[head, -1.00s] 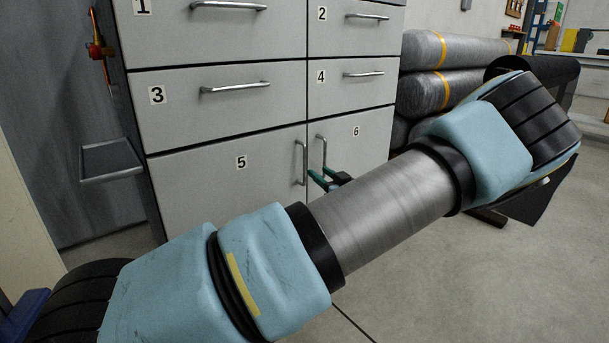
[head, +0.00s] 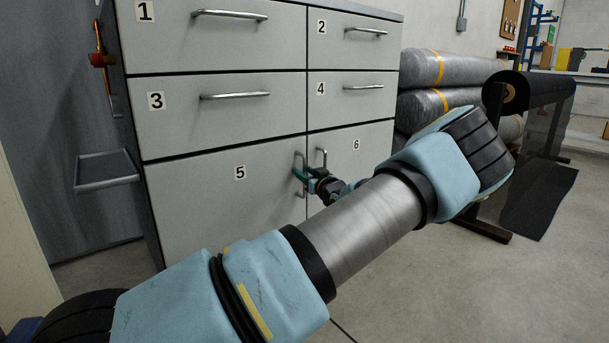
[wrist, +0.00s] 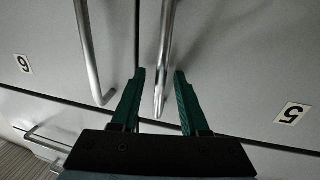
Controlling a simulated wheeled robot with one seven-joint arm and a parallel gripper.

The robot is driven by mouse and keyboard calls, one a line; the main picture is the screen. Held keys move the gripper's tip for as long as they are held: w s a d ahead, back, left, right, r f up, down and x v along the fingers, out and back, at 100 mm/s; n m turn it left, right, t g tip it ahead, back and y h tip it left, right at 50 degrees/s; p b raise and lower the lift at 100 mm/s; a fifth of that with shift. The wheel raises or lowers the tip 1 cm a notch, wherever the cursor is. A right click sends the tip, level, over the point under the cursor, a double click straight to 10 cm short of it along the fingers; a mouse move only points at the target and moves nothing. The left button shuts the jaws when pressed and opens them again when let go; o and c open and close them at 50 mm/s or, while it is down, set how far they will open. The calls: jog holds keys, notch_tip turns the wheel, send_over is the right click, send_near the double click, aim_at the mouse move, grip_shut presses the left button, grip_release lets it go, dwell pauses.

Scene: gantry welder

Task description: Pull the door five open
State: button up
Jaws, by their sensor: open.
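Door five (head: 228,205) is the grey lower left door of the cabinet, marked 5, and it looks shut. Its vertical bar handle (head: 299,160) is at the door's right edge. In the wrist view the door (wrist: 250,80) is on the right, and its handle (wrist: 164,60) runs down between the two green fingers. My gripper (head: 301,175) is at this handle in the head view. In the wrist view my gripper (wrist: 160,78) is open, with a finger on each side of the handle's end; I cannot tell whether either finger touches it. My arm hides the door's lower right part.
Door six (head: 365,145) is beside door five, and its handle (wrist: 90,60) is close to the left finger in the wrist view. Drawers with bar handles are above. A side tray (head: 105,170) sticks out at left. Rolls (head: 440,70) lie at right.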

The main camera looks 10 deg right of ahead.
jog(key=shift+c, duration=0.2)
grip_shut()
dwell(1.1)
